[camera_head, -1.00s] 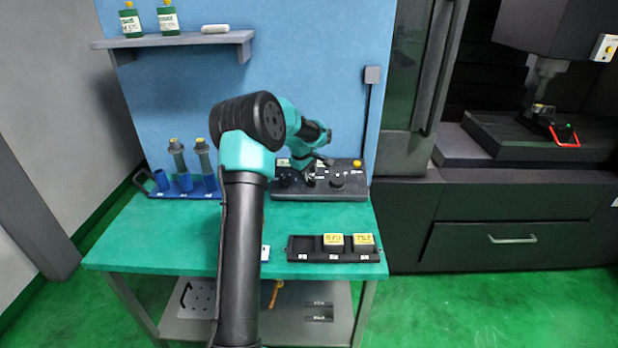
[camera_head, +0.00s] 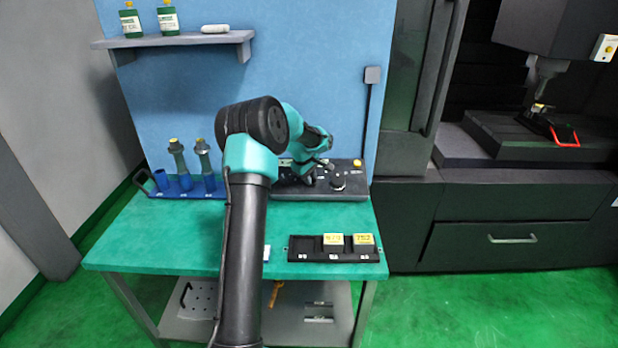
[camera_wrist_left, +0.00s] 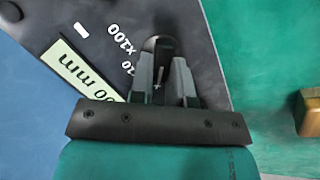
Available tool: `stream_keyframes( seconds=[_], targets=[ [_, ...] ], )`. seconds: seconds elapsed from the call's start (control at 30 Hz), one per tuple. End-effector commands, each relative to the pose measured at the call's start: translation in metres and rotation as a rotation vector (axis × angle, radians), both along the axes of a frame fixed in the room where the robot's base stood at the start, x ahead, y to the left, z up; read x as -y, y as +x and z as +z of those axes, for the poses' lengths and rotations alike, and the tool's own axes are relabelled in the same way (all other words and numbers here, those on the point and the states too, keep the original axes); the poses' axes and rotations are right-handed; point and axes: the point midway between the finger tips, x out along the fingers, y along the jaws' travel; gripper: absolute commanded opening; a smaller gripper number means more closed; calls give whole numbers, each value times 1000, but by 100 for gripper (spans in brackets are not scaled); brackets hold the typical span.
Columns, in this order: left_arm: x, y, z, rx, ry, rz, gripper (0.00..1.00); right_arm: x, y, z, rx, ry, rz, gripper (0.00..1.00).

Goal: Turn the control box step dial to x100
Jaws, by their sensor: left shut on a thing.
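The control box (camera_head: 350,192) is a dark panel at the back of the teal table. In the left wrist view its face (camera_wrist_left: 205,60) carries the white marks "x100" (camera_wrist_left: 120,42) and, partly hidden, what looks like "x10" (camera_wrist_left: 128,70). The step dial (camera_wrist_left: 159,45) is a black knob with a short white line, beside these marks. My left gripper (camera_wrist_left: 165,80) is shut on the dial, its grey fingers on either side. I cannot tell which mark the line points to. In the head view the left gripper (camera_head: 309,178) is low over the box, hiding the dial.
A second black knob (camera_head: 338,182) and a yellow button (camera_head: 357,162) are on the box, right of the gripper. A pale "mm" label (camera_wrist_left: 88,70) is near the dial. A black tray (camera_head: 305,249) with yellow-topped blocks and a blue holder (camera_head: 160,192) stand on the table.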

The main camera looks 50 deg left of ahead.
Motion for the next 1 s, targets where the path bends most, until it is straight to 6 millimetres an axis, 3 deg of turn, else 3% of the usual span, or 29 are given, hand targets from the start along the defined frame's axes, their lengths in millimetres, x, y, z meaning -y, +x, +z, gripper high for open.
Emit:
stream_keyframes(
  seconds=[0.47,1.0],
  targets=[
    [0,1,1,-16,16,-52,0,0,0,0,0,0,0,43],
    [0,6,2,-122,119,-417,0,0,0,0,0,0,0,43]
  ],
)
